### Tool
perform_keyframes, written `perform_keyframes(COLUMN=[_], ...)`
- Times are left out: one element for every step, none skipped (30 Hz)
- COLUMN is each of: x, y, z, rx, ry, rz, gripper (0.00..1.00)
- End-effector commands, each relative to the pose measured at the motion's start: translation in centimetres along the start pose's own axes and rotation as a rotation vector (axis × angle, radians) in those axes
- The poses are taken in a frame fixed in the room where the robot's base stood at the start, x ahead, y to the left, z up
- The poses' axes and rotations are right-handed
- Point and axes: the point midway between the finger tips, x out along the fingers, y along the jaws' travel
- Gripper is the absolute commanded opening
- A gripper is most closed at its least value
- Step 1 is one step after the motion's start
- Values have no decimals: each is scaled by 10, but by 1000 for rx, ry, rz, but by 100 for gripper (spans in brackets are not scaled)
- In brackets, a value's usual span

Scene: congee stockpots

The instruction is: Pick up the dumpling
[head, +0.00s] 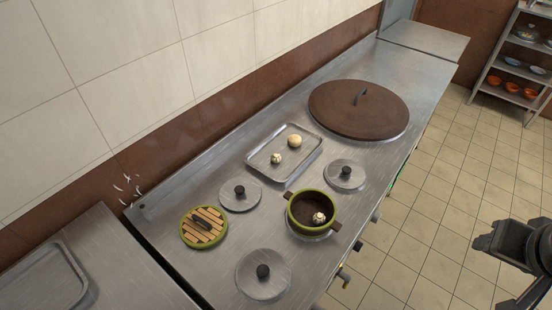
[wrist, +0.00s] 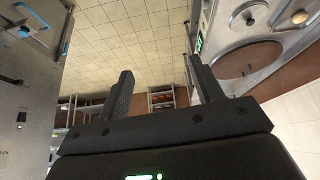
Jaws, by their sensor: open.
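A small pale, dumpling-like piece with dark flecks (head: 319,218) lies inside the open green-rimmed pot (head: 294,214). A similar small pale piece (head: 276,158) lies on the metal tray (head: 262,173), beside a larger smooth cream bun (head: 294,141). The pieces are too small for me to tell surely which is the dumpling. My gripper (head: 489,238) is at the right edge of the head view, over the floor and well away from the counter. In the wrist view my gripper (wrist: 162,82) is open, with nothing between its fingers.
On the steel counter are a large brown lid (head: 345,112), a wooden-slatted green lid (head: 205,229) and round metal lids with black knobs (head: 240,202), (head: 263,284), (head: 344,181). A shelf of bowls (head: 510,68) stands far right. The tiled floor (head: 420,220) before the counter is clear.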

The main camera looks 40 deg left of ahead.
Motion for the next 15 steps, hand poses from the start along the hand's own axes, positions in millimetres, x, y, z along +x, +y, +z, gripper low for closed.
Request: perform_keyframes(x=[7, 10, 15, 19, 24, 30, 34, 40, 46, 52, 58, 65, 72, 78, 86], y=[-9, -15, -23, -30, -37, -46, -54, -62, -73, -81, -91, -103, -113, -123, -136], z=[-16, -25, -37, -47, -55, -67, -75, -83, -93, -100, -108, -117, -123, -129, -137], rx=[-40, -64, -94, -117, -141, -171, -194, -217, -248, -269, -292, -322, -344, -366, -394], ry=[-5, -5, -4, -2, -2, 1, 2, 3, 6, 6, 8, 11, 12, 14, 16], rz=[-12, -19, -29, -37, -45, -55, -64, -72, -85, -94, -103, -117, -127, -137, -151], gripper=[60, 60, 60, 60, 60, 60, 60, 60, 60, 60, 60, 60, 60, 60, 60])
